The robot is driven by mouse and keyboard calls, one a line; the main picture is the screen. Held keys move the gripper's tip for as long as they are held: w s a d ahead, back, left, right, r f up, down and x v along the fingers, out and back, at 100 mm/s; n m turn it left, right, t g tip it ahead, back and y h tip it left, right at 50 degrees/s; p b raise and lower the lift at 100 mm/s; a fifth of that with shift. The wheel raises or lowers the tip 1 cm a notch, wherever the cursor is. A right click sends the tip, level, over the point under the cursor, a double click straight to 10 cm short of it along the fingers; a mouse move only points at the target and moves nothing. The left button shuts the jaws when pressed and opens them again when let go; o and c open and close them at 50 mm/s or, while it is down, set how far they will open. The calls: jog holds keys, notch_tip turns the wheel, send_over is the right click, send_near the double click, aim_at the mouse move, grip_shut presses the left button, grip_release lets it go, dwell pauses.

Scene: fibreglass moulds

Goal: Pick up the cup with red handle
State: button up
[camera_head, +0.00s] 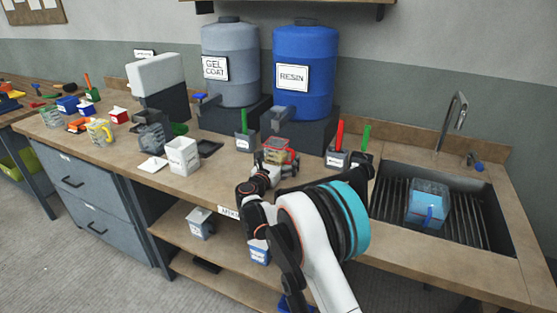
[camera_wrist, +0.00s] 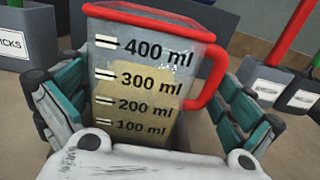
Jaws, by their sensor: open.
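The cup with the red handle (camera_wrist: 140,80) is a clear measuring cup with a red rim and black ml marks. It stands between my fingers in the wrist view, with its red handle at the right. In the head view the cup (camera_head: 278,150) is on the bench in front of the blue resin drum, partly hidden by my gripper. My gripper (camera_wrist: 155,115) is open, with one teal-padded finger on each side of the cup. In the head view my gripper (camera_head: 268,168) reaches it from the front. Whether the pads touch the cup cannot be told.
A grey holder with a green-handled tool (camera_head: 243,142) stands left of the cup. Holders with red and green handles (camera_head: 338,158) stand to its right. A white container (camera_head: 183,156) is further left. The sink (camera_head: 470,222) holds a blue container (camera_head: 428,205).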

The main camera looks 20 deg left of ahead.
jog(key=shift+c, duration=0.2)
jog(key=c, duration=1.1)
jog(key=shift+r, duration=0.1)
